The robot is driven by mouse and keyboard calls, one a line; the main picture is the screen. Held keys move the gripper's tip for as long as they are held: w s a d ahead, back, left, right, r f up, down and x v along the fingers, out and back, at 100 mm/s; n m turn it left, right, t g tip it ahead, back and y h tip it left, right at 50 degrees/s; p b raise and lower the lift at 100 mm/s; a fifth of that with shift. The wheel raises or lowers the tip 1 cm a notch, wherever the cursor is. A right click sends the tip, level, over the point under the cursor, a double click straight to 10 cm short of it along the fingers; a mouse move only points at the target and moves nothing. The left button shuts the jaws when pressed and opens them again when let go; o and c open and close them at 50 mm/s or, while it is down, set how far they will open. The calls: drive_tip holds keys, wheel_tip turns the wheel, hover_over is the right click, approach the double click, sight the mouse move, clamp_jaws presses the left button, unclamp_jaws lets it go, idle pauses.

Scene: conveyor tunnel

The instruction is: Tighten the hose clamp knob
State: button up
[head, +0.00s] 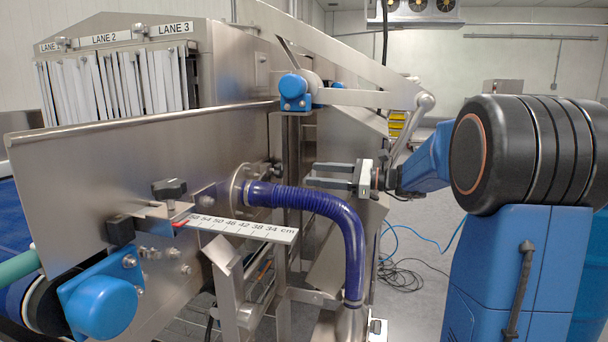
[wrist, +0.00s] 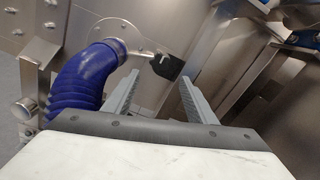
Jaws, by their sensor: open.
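The blue ribbed hose (head: 325,205) joins a round flange on the steel side panel and bends down to a metal pipe; it also shows in the wrist view (wrist: 82,82). A metal clamp band (wrist: 116,50) circles its panel end. A black knob (wrist: 167,67) on a short metal stem sticks out from this clamp. My gripper (head: 311,175) is open and empty, pointing left toward the panel above the hose. In the wrist view, the knob shows between my fingertips (wrist: 160,76) and beyond them; contact cannot be told.
Another black knob (head: 170,188) sits on a bracket beside a centimetre scale (head: 270,231) at left. A steel lever arm (head: 350,97) crosses above my gripper. Cables (head: 398,275) lie on the floor behind.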

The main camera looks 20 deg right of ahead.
drive_tip(key=v, duration=0.7)
idle(0.3)
